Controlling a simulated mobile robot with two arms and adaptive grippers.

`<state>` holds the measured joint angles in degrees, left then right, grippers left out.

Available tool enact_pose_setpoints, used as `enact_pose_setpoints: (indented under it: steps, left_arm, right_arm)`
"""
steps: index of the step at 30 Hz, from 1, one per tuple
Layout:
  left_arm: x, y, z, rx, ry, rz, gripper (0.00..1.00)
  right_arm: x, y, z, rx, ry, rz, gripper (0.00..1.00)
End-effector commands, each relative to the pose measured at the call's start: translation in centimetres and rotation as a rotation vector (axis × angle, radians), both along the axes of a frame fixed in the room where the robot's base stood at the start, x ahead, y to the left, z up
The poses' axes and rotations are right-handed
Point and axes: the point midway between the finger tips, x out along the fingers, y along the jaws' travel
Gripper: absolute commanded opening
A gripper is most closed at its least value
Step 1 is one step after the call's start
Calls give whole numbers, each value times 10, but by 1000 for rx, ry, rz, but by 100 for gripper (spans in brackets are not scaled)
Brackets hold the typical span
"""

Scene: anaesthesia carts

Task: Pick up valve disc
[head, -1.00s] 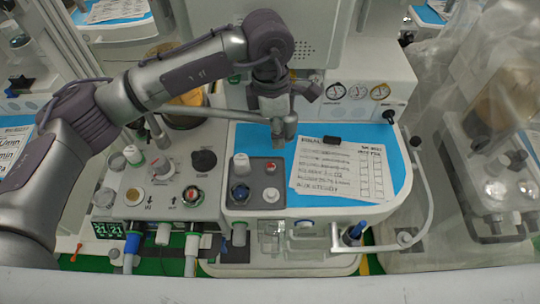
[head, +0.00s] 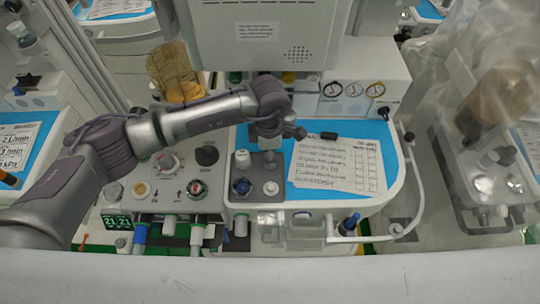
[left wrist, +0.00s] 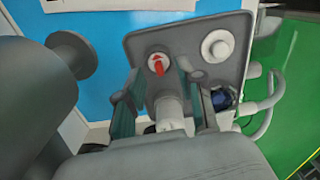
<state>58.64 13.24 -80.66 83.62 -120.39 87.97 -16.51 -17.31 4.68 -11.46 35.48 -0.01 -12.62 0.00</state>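A small grey tray (head: 256,202) holds several round parts. In the left wrist view the tray (left wrist: 190,35) carries a white disc with a raised centre (left wrist: 217,45), a small white round part with a red piece (left wrist: 157,63), a dark blue knob (left wrist: 222,97) and a white cylinder (left wrist: 168,110). I cannot tell for sure which part is the valve disc. The white disc also shows in the head view (head: 271,188). My left gripper (head: 270,157) hangs over the tray's far right corner, hiding the red part there. Its fingers (left wrist: 160,75) are apart, on either side of the red part, with nothing gripped.
A paper sheet (head: 340,165) lies on the blue worktop (head: 385,135) right of the tray. The monitor (head: 260,40) is behind. A rail (head: 415,195) edges the cart's right.

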Motion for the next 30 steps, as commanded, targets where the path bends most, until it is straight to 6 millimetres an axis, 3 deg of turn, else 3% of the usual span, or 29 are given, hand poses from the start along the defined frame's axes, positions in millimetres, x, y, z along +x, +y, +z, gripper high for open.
enact_pose_setpoints:
  steps: [4,10,17,30]
  left_arm:
    - [0,0,-11,0,1,1,38]
    - [0,0,-13,0,-1,1,38]
    - [0,0,-12,0,-1,1,1]
    - [1,0,-10,-1,-1,0,0]
  right_arm:
    - [1,0,4,0,-1,0,40]
    - [2,0,3,1,-3,0,40]
    - [3,2,3,2,-4,-1,40]
    - [3,3,2,4,-4,-2,40]
